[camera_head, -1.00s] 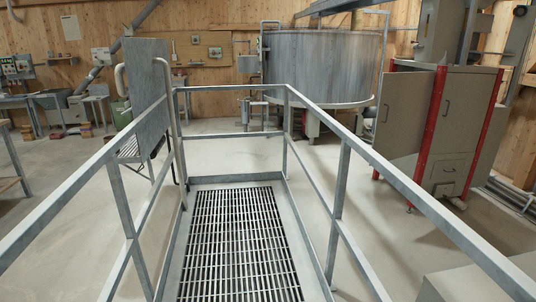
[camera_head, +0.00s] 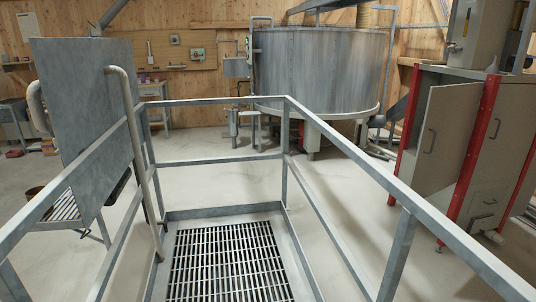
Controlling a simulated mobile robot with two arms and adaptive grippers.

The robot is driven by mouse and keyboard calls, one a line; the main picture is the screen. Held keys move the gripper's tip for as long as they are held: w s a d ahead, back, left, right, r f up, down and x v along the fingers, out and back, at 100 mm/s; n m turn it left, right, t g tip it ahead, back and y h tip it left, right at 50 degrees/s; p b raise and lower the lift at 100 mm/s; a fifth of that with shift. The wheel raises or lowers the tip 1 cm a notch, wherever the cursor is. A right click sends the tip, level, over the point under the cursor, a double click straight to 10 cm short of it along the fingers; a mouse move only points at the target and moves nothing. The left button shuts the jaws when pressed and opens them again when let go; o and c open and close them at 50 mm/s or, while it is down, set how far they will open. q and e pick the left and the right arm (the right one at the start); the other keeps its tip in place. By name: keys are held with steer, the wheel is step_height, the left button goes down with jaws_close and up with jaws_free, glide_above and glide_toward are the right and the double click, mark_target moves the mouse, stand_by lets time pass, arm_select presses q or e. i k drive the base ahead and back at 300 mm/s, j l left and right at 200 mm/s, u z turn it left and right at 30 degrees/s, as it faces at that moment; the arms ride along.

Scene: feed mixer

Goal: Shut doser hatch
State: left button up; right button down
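A large grey metal panel (camera_head: 82,115) stands upright at the left, just outside the railing. A slatted rack (camera_head: 62,207) lies at its foot. This panel looks like a raised hatch, but no label shows whether it is the doser hatch. At the right stands a grey cabinet with red posts (camera_head: 475,150). Its grey door (camera_head: 440,135) has a dark handle and appears to stand swung out. I cannot tell which of the two is the doser hatch. Neither of my grippers shows in the head view.
Metal railings (camera_head: 215,101) enclose a platform with a floor grating (camera_head: 228,262) ahead. A bent pipe (camera_head: 134,150) rises at the left rail beside the panel. A large round tank (camera_head: 320,65) stands beyond the front rail. The grating is clear, and open concrete floor lies around.

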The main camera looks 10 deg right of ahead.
mark_target(451, 111)
steer(key=i+z, duration=0.2)
steer(key=i, duration=0.25)
steer(key=i+j+z, duration=0.2)
steer(key=i, duration=0.25)
steer(key=i+z, duration=0.2)
steer(key=i, duration=0.25)
steer(key=i+z, duration=0.25)
steer(key=z, duration=0.2)
steer(key=i+z, duration=0.25)
steer(key=z, duration=0.25)
steer(key=i+j+z, duration=0.1)
steer(key=z, duration=0.35)
steer(key=i+j, duration=0.05)
steer(key=i, duration=0.05)
